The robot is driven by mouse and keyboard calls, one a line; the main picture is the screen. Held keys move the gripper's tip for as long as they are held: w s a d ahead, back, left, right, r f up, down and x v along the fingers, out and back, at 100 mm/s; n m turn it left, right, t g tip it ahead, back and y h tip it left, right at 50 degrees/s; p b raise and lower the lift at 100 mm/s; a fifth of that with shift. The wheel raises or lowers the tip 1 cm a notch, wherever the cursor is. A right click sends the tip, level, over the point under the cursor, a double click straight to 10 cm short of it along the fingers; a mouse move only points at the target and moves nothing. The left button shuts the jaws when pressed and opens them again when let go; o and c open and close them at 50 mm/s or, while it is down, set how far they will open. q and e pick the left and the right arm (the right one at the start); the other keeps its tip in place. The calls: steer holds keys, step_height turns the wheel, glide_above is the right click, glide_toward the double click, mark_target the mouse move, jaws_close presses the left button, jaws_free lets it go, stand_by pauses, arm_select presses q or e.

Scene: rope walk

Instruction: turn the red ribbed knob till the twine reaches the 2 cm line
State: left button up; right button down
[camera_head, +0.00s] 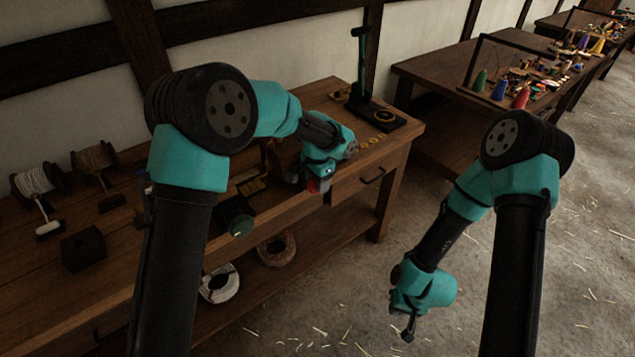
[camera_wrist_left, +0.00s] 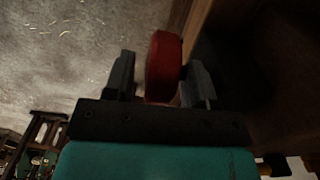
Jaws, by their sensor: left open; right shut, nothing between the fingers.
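The red knob (camera_wrist_left: 165,68) stands between the two fingers of my left gripper (camera_wrist_left: 161,82) in the left wrist view. The gripper is open around it; a gap shows on the left, and the right finger is very near the knob. In the head view the gripper (camera_head: 322,186) is at the bench's front edge, and a bit of red (camera_head: 312,186) shows there. My right gripper (camera_head: 408,330) is shut and empty, hanging low over the floor, away from the bench. I cannot make out the twine being measured or the 2 cm line.
The wooden bench (camera_head: 350,117) carries a dark stand with a green post (camera_head: 361,62), spools (camera_head: 35,181) at the left and a dark block (camera_head: 83,248). Coils (camera_head: 221,284) lie on its lower shelf. Another table (camera_head: 430,69) stands behind. The floor (camera_head: 590,200) at right is open.

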arm_select(q)
steer(key=shift+f, duration=0.25)
steer(key=shift+c, duration=0.5)
steer(key=c, duration=0.8)
steer(key=shift+g+y, duration=0.3)
steer(key=shift+y, duration=0.1)
steer(key=shift+d+f+g+y, duration=0.1)
steer(key=shift+d+g+y, duration=0.05)
steer(key=shift+g+y, duration=0.7)
steer(key=shift+w+g+y, duration=0.1)
steer(key=shift+g+y, duration=0.85)
steer(key=shift+y, duration=0.5)
